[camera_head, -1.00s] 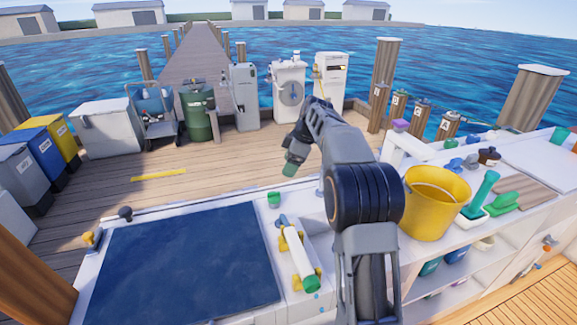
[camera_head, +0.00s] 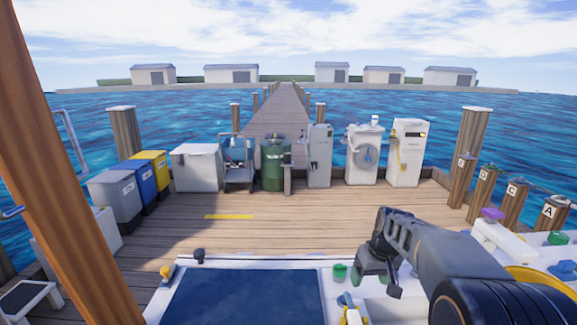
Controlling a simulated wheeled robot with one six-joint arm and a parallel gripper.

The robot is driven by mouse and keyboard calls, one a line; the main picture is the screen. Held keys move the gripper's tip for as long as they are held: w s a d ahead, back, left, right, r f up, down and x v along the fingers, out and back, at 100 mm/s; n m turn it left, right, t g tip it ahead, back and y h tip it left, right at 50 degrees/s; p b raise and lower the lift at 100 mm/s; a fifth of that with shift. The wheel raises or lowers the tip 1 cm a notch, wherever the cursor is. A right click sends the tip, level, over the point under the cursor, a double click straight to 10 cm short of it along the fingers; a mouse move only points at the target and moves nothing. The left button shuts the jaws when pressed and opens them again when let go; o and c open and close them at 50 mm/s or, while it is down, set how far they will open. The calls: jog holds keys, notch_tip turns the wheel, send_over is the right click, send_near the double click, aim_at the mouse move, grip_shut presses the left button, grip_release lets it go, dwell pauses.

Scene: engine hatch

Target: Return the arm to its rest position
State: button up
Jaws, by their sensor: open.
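My arm reaches in from the lower right of the head camera view. My gripper (camera_head: 377,275) hangs at its end, pointing down above the white counter, just right of the dark blue hatch panel (camera_head: 245,300). The jaws are open, and I see nothing between them. A green-capped item (camera_head: 340,272) is on the counter just left of the gripper. Part of a white cylinder with yellow holders (camera_head: 350,314) shows at the bottom edge below the gripper. My arm hides much of the counter to the right.
A yellow bucket (camera_head: 536,277) is partly hidden behind my arm. A wooden post (camera_head: 62,165) stands close at the left. Bins, a green tank (camera_head: 272,165) and white dock machines (camera_head: 405,152) line the dock's far edge. The dock planks before them are mostly clear.

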jog(key=s+a+r+m+t+p, duration=0.1)
jog(key=s+r+p, duration=0.3)
jog(key=s, duration=0.5)
jog(key=s+a+r+t+h+p, duration=0.1)
jog(key=s+a+r+p, duration=0.2)
jog(key=s+r, duration=0.3)
jog(key=s+p, duration=0.1)
jog(key=s, duration=0.2)
jog(key=shift+s+a+r+m+h, duration=0.2)
jog(key=shift+a+m+h, duration=0.1)
jog(key=shift+a+m, duration=0.1)
jog(key=shift+c, duration=0.3)
